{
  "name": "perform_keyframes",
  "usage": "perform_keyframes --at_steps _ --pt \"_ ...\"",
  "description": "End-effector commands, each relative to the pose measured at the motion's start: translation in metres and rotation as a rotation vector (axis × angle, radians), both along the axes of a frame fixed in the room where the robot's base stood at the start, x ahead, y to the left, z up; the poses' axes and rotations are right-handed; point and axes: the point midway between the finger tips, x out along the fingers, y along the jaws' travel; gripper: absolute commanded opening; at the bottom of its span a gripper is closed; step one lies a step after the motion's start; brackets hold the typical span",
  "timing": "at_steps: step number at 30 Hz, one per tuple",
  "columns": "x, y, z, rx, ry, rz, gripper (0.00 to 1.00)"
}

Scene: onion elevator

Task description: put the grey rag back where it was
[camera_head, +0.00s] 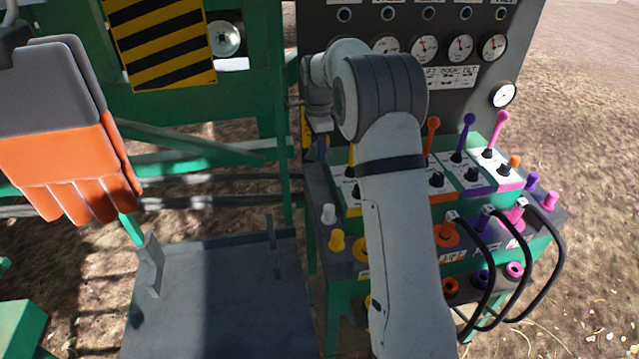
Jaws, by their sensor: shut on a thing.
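I cannot make out the grey rag in the head view. My pale grey arm rises from the bottom, right of the middle, and bends at a dark ribbed joint in front of the control panel. The wrist links show just left of that joint. My gripper's fingers are not visible, so what they hold is hidden.
An orange and grey glove (70,150) shows large at the left, fingers down. A dark metal tray (215,310) stands below. Coloured levers (467,135), gauges (461,48) and black hoses (545,265) crowd the right. Bare ground lies at far right.

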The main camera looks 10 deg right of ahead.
Motion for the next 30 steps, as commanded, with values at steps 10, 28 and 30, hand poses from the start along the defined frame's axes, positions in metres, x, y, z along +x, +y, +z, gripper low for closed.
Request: perform_keyframes --at_steps 10,28,30 --pt "0.001 -0.003 -0.043 0.0 0.003 -0.084 0.22" --pt "0.002 -0.007 -0.102 0.0 -0.001 -0.087 0.22" --pt "0.002 -0.007 -0.102 0.0 -0.001 -0.087 0.22"
